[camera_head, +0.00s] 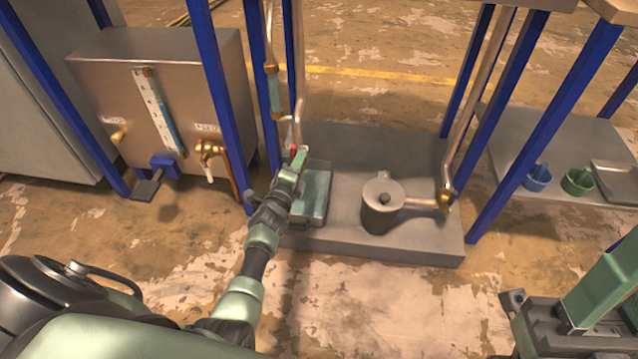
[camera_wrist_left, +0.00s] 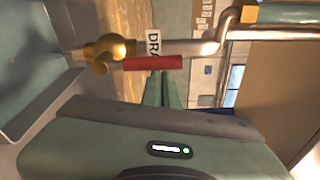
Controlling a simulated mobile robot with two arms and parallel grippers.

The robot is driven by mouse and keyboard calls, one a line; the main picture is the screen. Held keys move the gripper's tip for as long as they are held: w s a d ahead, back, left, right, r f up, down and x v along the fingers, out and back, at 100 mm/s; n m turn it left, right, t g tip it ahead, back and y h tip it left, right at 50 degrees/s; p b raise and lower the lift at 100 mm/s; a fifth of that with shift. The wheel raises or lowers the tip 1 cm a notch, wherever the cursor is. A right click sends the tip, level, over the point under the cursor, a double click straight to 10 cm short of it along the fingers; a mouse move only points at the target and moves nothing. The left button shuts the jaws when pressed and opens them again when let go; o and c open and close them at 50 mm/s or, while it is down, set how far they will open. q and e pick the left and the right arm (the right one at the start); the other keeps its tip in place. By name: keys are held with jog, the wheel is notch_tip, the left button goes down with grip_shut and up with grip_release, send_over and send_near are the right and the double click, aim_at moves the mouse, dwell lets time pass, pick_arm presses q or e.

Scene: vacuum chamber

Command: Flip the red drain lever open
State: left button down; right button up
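The red drain lever (camera_wrist_left: 153,62) lies horizontally along a metal pipe beside a brass valve (camera_wrist_left: 104,52) in the left wrist view. In the head view only a little red shows at the left gripper's tip. My left gripper (camera_head: 300,157) is at the lever, above a small green-grey tank. Its green fingers (camera_wrist_left: 162,90) are close together and look shut, passing behind the lever in the left wrist view. Their tips are hidden there, and I cannot tell whether they touch it. Green and dark parts of mine show at the lower right, without a clear view of right fingertips.
A DRAIN label (camera_wrist_left: 154,44) is behind the lever. Blue frame posts (camera_head: 222,100) and a vertical pipe (camera_head: 298,70) stand close to my left arm. A metal pot (camera_head: 382,208) stands on the grey plinth (camera_head: 420,237) to the right. A steel box (camera_head: 185,75) is at the left.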

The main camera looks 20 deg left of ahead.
pick_arm(q)
jog(key=shift+a+r, duration=0.1)
jog(key=shift+a, duration=0.15)
jog(key=s+d+p, duration=0.1)
jog(key=s+p, duration=0.2)
jog(key=s, duration=0.4)
jog(key=shift+s+d, duration=0.25)
jog(key=shift+s, duration=0.15)
jog(key=shift+d, duration=0.1)
